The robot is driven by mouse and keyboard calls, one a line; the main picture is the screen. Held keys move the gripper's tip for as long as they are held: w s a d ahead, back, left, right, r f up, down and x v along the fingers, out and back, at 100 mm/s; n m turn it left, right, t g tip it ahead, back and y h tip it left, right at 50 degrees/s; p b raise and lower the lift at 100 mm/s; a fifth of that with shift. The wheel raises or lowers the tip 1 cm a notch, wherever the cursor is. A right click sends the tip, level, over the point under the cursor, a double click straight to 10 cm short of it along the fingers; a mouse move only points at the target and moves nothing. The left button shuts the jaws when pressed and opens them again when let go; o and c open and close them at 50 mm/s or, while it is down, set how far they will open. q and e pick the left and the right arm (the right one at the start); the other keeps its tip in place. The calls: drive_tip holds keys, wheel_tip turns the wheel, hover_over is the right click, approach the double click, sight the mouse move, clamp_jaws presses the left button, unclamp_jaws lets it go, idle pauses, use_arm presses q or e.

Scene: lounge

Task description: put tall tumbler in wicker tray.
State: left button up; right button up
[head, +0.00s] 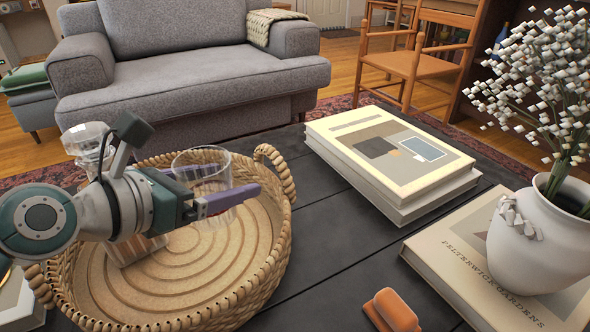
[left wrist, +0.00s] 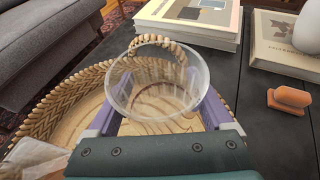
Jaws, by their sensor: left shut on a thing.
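The tall tumbler (head: 203,168) is clear glass and stands upright between the purple fingers of my left gripper (head: 228,198). The left wrist view shows its round open rim (left wrist: 160,72) between the two fingers (left wrist: 158,116). My left gripper is shut on it. The wicker tray (head: 278,235) is round and woven, with a looped handle and a ringed base. The tumbler is over the inside of the tray, within its rim as seen from above. I cannot tell whether its base touches the tray floor. My right gripper is not in view.
A clear glass vessel (head: 88,140) stands in the tray's left part, partly hidden by my left arm. Stacked books (head: 400,165), a white flower vase (head: 535,240) on another book, and an orange object (head: 392,310) lie to the right. Dark table between them is clear.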

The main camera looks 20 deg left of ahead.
use_arm(q)
wheel_tip(320, 180, down, 8)
drive_tip(key=b, duration=0.5)
drive_tip(key=shift+r, duration=0.15)
drive_tip(key=o, duration=1.4)
drive_tip(key=shift+f, duration=0.2)
